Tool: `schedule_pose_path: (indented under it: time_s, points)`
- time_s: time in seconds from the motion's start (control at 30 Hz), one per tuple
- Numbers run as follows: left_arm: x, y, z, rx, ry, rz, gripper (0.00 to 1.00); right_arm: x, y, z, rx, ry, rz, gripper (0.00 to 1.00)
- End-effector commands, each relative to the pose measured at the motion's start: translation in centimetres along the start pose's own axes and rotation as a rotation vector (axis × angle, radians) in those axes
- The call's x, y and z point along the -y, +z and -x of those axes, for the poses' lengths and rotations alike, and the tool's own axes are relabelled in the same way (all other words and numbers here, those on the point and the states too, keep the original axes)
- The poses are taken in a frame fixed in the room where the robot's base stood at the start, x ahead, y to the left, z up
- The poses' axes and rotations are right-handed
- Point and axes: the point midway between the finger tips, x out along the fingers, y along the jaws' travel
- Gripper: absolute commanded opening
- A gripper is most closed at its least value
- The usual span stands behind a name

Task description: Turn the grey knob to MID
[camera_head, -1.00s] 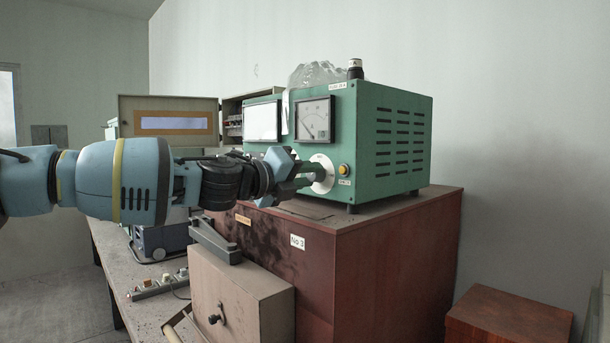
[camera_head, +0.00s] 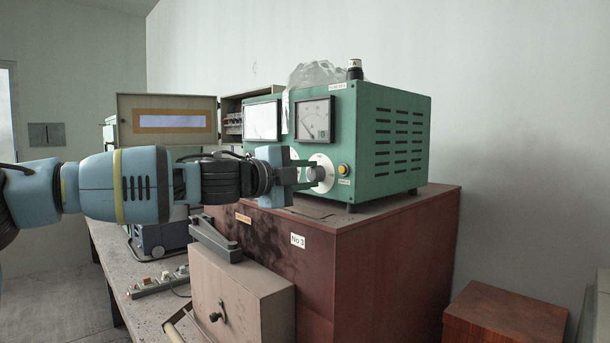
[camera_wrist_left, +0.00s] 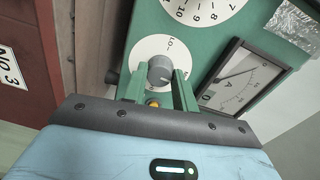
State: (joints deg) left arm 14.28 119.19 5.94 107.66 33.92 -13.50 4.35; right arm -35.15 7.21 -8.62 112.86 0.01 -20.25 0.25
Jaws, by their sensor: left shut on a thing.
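The grey knob (camera_head: 316,173) sits on a white round plate on the front of the green instrument box (camera_head: 393,145). In the left wrist view the knob (camera_wrist_left: 160,69) shows a pale pointer line, and lettering like "LO" is on the plate (camera_wrist_left: 150,46) above it. A MID mark cannot be made out. My left gripper (camera_head: 309,174) reaches in from the left, its fingers on either side of the knob and shut on it. The fingers (camera_wrist_left: 160,80) hide part of the plate in the wrist view. My right gripper is not in view.
A yellow button (camera_head: 344,169) is close beside the knob. An analog meter (camera_head: 314,120) is above it. A numbered white dial (camera_wrist_left: 205,6) is on the same panel. The box stands on a reddish-brown cabinet (camera_head: 390,245), with a beige box (camera_head: 245,290) in front.

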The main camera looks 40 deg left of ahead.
Motion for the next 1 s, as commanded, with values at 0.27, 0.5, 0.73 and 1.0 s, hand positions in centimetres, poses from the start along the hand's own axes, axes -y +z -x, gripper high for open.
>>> schedule_pose_path:
  time_s: [0.27,0.5,0.73,1.0]
  points:
    - [-0.13,-0.03,-0.03,-0.004,0.003,0.060,0.05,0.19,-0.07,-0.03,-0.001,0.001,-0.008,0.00]
    - [-0.13,-0.03,-0.03,-0.004,0.003,0.065,0.05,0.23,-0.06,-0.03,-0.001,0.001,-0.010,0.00]
    - [-0.12,-0.03,-0.03,-0.004,0.003,0.064,0.34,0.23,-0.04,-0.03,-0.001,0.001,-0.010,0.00]
    - [-0.06,0.00,-0.01,-0.003,0.001,0.063,0.50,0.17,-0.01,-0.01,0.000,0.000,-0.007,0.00]
